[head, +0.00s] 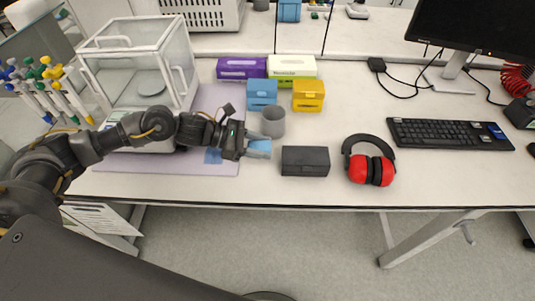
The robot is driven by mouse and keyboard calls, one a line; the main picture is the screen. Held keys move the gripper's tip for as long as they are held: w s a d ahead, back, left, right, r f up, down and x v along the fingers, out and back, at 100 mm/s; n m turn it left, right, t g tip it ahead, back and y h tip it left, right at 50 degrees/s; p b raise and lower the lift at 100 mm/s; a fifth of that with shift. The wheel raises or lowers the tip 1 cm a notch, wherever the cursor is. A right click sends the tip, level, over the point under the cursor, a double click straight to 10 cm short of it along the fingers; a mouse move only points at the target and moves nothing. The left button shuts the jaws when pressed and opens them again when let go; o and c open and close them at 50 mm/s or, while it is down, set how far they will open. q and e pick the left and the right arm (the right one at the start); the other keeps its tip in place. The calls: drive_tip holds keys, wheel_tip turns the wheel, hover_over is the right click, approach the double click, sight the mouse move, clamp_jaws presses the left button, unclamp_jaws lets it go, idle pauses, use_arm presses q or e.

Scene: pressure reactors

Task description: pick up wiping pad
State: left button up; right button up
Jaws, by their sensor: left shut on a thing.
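My left gripper (246,148) reaches in from the left over the front part of the bench. It is shut on a light blue pad (259,148), which sticks out past the fingertips to the right. I take this to be the wiping pad. From this view I cannot tell whether the pad touches the bench or is just above it. Another flat blue piece (213,156) lies on the lilac mat (222,168) just left of the gripper. My right gripper is not in view.
A grey cup (273,121) stands just behind the pad, and a dark grey box (305,161) is to its right. Red earmuffs (370,168), blue (262,94) and yellow (308,95) boxes, a keyboard (450,134) and a glass balance enclosure (140,65) stand around. Bench front edge is close.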

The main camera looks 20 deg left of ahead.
use_arm(q)
drive_tip(key=s+a+r+b, duration=0.3)
drive_tip(key=s+a+r, duration=0.2)
drive_tip(key=s, duration=0.5)
drive_tip(key=shift+a+r+b, duration=0.2)
drive_tip(key=shift+r+b, duration=0.1)
drive_tip(key=shift+r, duration=0.6)
